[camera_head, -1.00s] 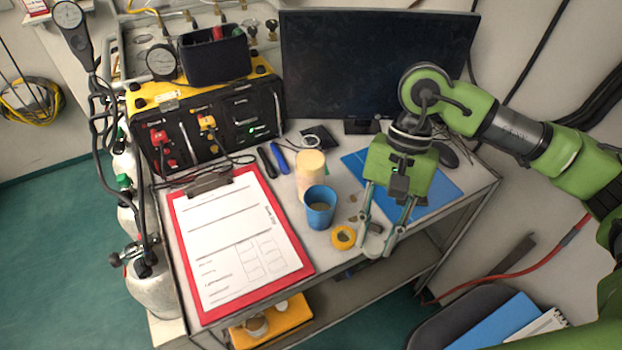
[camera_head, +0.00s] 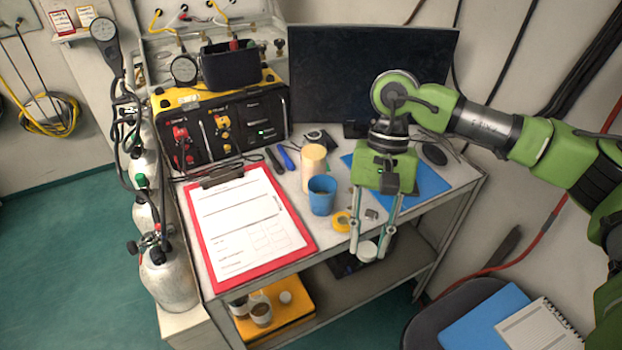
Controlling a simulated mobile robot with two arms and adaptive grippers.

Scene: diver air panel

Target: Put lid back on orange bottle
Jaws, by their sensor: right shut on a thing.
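A pale orange cylindrical bottle (camera_head: 313,168) stands upright on the table, behind a blue cup (camera_head: 321,195). The cup hides its lower front. My right gripper (camera_head: 368,250) points down, to the right of and nearer than the bottle. Its two fingers are shut on a round whitish lid (camera_head: 367,252), held at the fingertips. In the picture the lid overlaps the table's front edge, apart from the bottle. My left gripper is not in view.
A yellow tape roll (camera_head: 342,222) lies between cup and gripper. A blue mat (camera_head: 432,182) lies under and behind the gripper. A clipboard (camera_head: 306,243) fills the table's left part. A monitor (camera_head: 370,75) and a yellow-black air panel (camera_head: 225,125) stand behind.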

